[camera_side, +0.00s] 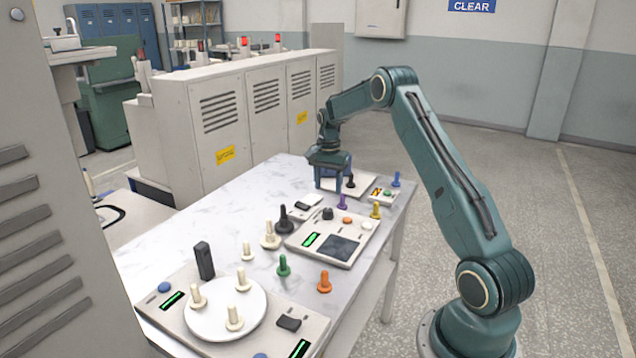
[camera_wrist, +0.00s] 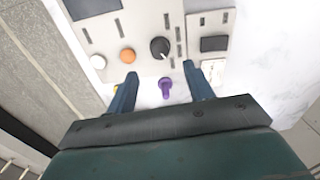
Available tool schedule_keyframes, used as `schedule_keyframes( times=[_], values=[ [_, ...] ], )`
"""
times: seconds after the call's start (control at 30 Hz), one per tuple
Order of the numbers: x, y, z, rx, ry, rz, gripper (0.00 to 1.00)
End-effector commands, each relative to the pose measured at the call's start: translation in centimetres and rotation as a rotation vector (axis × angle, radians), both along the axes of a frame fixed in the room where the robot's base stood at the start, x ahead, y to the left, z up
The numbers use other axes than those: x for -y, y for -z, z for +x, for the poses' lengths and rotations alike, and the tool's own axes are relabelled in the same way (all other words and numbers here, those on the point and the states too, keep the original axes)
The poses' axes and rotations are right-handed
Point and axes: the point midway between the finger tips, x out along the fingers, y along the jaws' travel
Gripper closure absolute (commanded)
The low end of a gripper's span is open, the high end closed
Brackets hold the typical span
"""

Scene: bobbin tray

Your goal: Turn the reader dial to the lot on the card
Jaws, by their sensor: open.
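The reader (camera_side: 300,254) is a pale panel with a green-lit display, a dark square screen and buttons. Its black dial (camera_side: 328,213) stands at the panel's far edge. In the wrist view the dial (camera_wrist: 160,47) lies ahead of the fingertips with a pale pointer mark, whose setting I cannot read. My gripper (camera_side: 333,186) is open over the far end of the table, beyond the dial and apart from it. In the wrist view its two fingers (camera_wrist: 162,84) frame a purple bobbin (camera_wrist: 166,89), not visibly gripped. I cannot make out a card with a readable lot.
Green (camera_side: 283,265), orange (camera_side: 324,281), black (camera_side: 283,219) and several cream bobbins stand around the reader. A white round turntable (camera_side: 215,325) is at the near end. A small unit (camera_side: 303,207) adjoins the reader's left. A yellow bobbin (camera_side: 376,210) stands right.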

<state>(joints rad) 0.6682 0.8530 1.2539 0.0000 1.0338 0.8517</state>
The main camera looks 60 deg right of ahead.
Motion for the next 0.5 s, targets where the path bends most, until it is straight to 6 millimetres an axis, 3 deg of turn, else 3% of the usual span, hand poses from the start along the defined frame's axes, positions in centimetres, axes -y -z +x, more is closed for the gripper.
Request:
schedule_keyframes(
  times=[0.2,0.5],
  values=[
    [0.0,-3.3,0.0,0.001,0.000,-0.001,0.48],
    [0.0,-5.2,0.0,0.000,0.000,0.000,0.48]
  ],
)
